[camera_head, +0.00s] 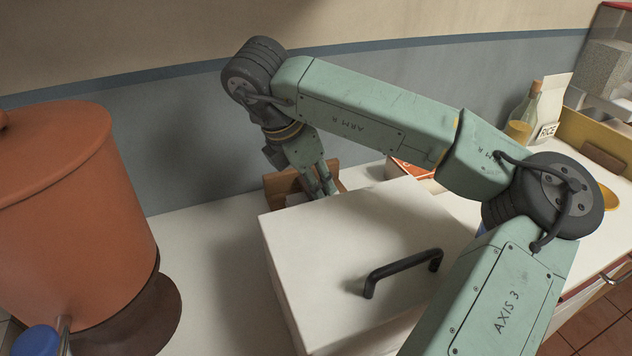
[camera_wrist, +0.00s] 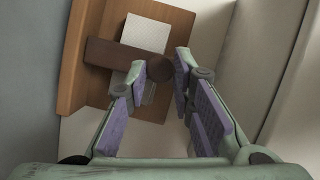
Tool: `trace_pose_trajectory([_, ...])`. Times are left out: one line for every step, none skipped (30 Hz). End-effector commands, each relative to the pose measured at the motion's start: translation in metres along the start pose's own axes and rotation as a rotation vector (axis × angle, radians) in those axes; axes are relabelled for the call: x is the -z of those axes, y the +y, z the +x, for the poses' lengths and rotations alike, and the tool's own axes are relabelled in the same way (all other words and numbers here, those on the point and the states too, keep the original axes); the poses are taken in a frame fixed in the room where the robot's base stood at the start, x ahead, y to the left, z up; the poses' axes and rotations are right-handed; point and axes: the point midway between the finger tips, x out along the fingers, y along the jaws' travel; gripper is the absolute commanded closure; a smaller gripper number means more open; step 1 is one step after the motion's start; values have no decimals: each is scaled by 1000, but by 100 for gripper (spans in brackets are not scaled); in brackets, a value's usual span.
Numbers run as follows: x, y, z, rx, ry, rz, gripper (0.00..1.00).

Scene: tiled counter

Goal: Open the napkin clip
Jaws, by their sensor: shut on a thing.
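The napkin holder is a wooden box (camera_wrist: 82,80), seen from above in the wrist view, with white napkins (camera_wrist: 147,32) in it. The napkin clip, a dark brown wooden arm (camera_wrist: 113,55) with a round end, lies across the napkins. My gripper (camera_wrist: 160,55) has its two purple-padded fingers on either side of the clip's round end and is shut on it. In the head view the holder (camera_head: 276,186) stands near the wall, behind a white box, and my gripper (camera_head: 327,188) reaches down to it. The box hides the holder's lower part.
The white box (camera_head: 335,235) with a black handle (camera_head: 402,266) stands close in front of the holder. A large orange pot (camera_head: 70,200) is at the left. A bottle (camera_head: 523,118) and a rice packet (camera_head: 553,105) stand at the back right. The counter between pot and box is clear.

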Motion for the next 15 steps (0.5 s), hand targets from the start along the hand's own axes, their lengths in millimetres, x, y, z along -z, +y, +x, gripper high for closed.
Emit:
trace_pose_trajectory([-2,1,-4,26,3,-11,100])
trace_pose_trajectory([-3,2,-6,45,8,-18,100])
trace_pose_trajectory([-5,3,-10,76,16,-30,100])
trace_pose_trajectory([-6,4,-13,103,23,-41,100])
trace_pose_trajectory([-7,5,-16,132,31,-52,100])
trace_pose_trajectory([-9,6,-19,171,43,-68,100])
trace_pose_trajectory([-11,8,-22,200,50,-81,100])
trace_pose_trajectory([-11,9,-22,226,58,-91,100])
trace_pose_trajectory([-12,11,-23,257,67,-104,100])
trace_pose_trajectory([-12,12,-23,276,73,-113,100])
trace_pose_trajectory([-13,14,-24,292,78,-119,100])
trace_pose_trajectory([-14,15,-24,310,85,-128,100])
trace_pose_trajectory([-15,16,-25,321,88,-132,100])
trace_pose_trajectory([-15,17,-25,330,92,-137,100])
trace_pose_trajectory([-16,18,-26,338,96,-139,100])
